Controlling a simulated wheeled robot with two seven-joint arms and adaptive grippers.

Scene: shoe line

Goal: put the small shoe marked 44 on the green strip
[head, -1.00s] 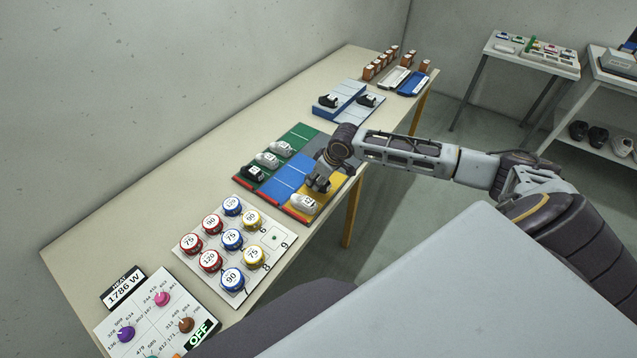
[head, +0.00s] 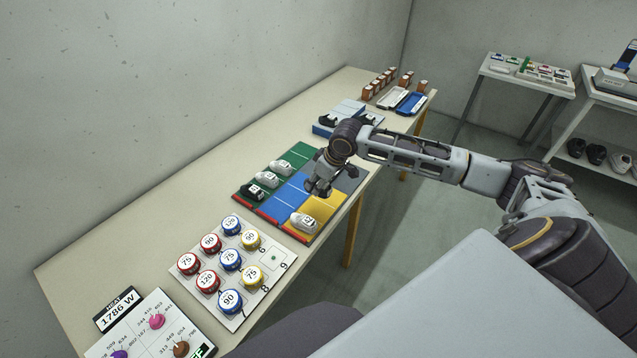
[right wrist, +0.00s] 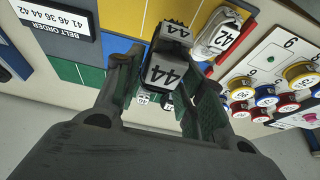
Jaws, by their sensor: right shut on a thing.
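The small black shoe marked 44 (right wrist: 163,72) is between the fingers of my right gripper (head: 318,188), which is shut on it. The wrist view shows the held shoe close up, with the fingers on either side; in the head view I cannot make it out clearly. The gripper is above the board, over the blue and yellow strips. The green strip (head: 301,155) is the board's far left strip. On it stand a black shoe (head: 252,191) and two light shoes (head: 267,179) (head: 281,168), with bare green beyond them. My left gripper is not in view.
A white shoe marked 42 (head: 303,222) stands on the yellow strip (head: 328,216). The blue strip (head: 279,202) looks empty. A panel of numbered round pieces (head: 262,289) lies nearer. A blue stand (head: 323,130) with dark shoes is beyond the board.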

